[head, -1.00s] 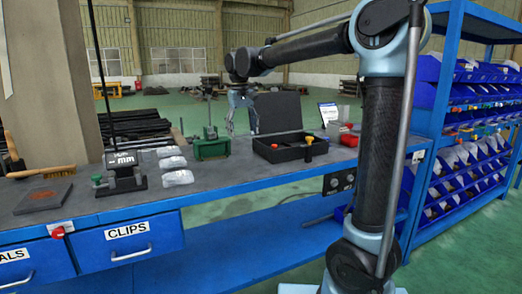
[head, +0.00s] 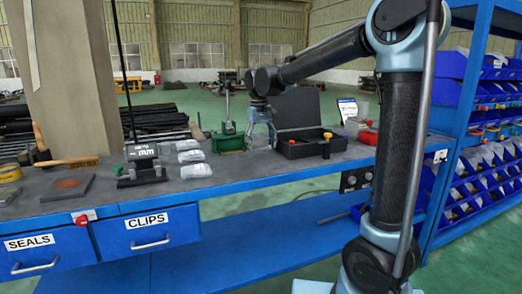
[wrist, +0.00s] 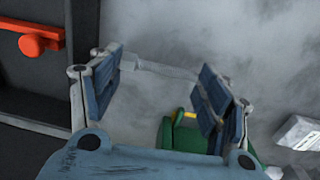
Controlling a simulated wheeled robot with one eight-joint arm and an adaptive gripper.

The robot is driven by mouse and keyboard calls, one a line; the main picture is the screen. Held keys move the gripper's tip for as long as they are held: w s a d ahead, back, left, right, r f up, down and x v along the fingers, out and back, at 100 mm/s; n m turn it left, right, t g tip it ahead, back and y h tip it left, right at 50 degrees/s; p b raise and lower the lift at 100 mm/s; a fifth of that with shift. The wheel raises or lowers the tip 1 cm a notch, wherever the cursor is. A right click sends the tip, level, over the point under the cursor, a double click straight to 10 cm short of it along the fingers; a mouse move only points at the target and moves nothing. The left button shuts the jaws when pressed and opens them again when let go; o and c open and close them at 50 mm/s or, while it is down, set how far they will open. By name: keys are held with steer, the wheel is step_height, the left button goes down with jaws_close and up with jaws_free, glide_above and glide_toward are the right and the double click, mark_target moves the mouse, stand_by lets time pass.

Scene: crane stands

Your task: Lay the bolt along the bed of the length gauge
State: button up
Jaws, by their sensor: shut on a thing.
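The gauge with an "mm" plate (head: 143,152) stands on the left part of the bench in the head view, with a dark base and a green knob at its left. I take it for the length gauge. My gripper (head: 257,122) hangs above the bench, just right of the green bench tool and in front of the open case's lid. In the wrist view its two blue-padded fingers (wrist: 162,92) stand well apart. A pale grey bar (wrist: 150,70) shows between them, probably the bolt; its outline blends with the grey bench and its ends are unclear.
A green bench tool (head: 225,142) stands close to my gripper. Several clear packets (head: 190,157) lie between gauge and green tool. A brush (head: 68,162) and dark plate (head: 66,188) lie at left.

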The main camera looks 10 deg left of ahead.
steer(key=shift+f, duration=0.95)
steer(key=o, duration=1.2)
steer(key=r, duration=1.2)
steer(key=shift+s+a, duration=0.2)
steer(key=shift+a, duration=0.05)
